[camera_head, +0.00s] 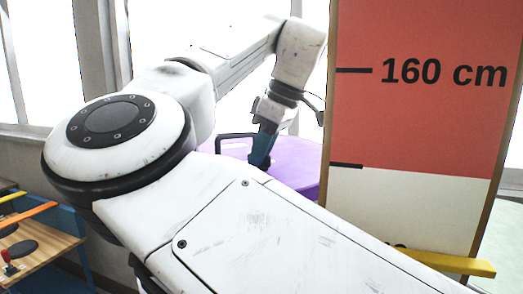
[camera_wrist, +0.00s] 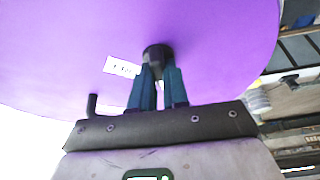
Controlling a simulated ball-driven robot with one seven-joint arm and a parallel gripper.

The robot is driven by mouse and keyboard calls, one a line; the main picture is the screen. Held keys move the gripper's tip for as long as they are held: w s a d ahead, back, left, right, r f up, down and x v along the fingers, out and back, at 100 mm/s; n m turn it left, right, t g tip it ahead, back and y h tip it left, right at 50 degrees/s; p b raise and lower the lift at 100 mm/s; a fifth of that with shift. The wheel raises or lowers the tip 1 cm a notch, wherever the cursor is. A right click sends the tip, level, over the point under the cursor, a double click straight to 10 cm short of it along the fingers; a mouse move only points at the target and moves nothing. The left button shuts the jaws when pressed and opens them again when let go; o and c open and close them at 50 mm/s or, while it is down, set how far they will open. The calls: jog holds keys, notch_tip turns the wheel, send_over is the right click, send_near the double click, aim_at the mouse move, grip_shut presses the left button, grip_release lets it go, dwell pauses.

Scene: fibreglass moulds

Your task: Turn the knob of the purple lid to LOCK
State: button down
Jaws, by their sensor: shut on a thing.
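The purple lid (camera_head: 300,163) shows in the head view behind my arm, partly hidden by my arm and a tall board. In the wrist view the lid (camera_wrist: 215,40) fills the upper part. A round black knob (camera_wrist: 157,53) stands out from its face. A small white label (camera_wrist: 121,66) sits left of the knob; its print is too small to read. My gripper (camera_wrist: 159,72) has its two teal fingers shut on the knob, one on each side. In the head view my gripper (camera_head: 262,158) reaches down at the lid, and the knob is hidden.
A tall red and cream board (camera_head: 415,200) marked "160 cm" stands close on the right, with a yellow bar (camera_head: 440,263) across its foot. A wooden bench (camera_head: 40,258) with clamps is at lower left. Cluttered shelving (camera_wrist: 295,110) shows right in the wrist view.

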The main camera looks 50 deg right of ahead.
jog(key=shift+f, duration=0.25)
jog(key=c, duration=1.1)
grip_release()
jog(key=shift+r, duration=0.1)
jog(key=shift+r, duration=0.1)
jog(key=b+v, duration=0.1)
jog(key=v, duration=0.9)
jog(key=shift+s+d+r, duration=0.1)
jog(key=shift+s+r, duration=0.05)
jog(key=shift+r, duration=0.15)
